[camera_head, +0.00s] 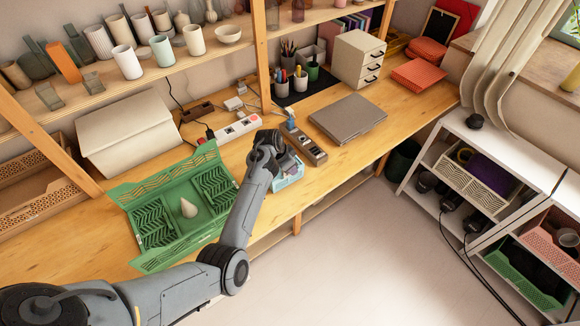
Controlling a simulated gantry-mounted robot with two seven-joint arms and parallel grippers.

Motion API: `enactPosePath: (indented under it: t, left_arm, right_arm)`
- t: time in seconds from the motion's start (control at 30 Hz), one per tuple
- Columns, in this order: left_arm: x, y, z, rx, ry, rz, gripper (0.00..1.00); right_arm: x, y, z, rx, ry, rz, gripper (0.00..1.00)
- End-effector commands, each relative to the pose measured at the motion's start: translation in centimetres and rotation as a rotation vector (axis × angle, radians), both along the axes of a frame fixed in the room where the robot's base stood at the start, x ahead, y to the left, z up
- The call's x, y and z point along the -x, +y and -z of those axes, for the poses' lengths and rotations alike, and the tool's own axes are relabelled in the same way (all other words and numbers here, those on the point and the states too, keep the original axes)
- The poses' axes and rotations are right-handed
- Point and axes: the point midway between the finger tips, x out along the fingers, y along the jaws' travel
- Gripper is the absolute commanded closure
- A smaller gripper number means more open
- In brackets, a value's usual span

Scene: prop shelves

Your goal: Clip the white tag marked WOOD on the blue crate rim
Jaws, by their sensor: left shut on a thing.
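The small light blue crate (288,181) sits near the front edge of the wooden table, partly hidden behind my left arm. My left gripper (280,157) is at the crate's upper left side, close over its rim. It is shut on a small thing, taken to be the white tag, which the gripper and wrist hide. I cannot read any WOOD marking or tell whether the tag touches the rim. My right gripper is not in view.
A power strip (236,129) and a dark wooden block (306,146) lie beside the gripper. A grey closed laptop-like slab (347,119) lies further right.

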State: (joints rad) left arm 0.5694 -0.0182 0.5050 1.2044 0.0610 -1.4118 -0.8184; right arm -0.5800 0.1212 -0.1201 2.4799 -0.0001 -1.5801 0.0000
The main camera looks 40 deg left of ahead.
Motion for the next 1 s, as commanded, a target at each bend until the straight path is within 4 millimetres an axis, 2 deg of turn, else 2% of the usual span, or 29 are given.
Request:
enactPosePath:
  t: [1.0]
  left_arm:
    - [0.00, 0.02, 0.70, 0.000, 0.000, 0.000, 1.00]
  right_arm:
    - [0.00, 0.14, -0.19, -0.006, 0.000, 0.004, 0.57]
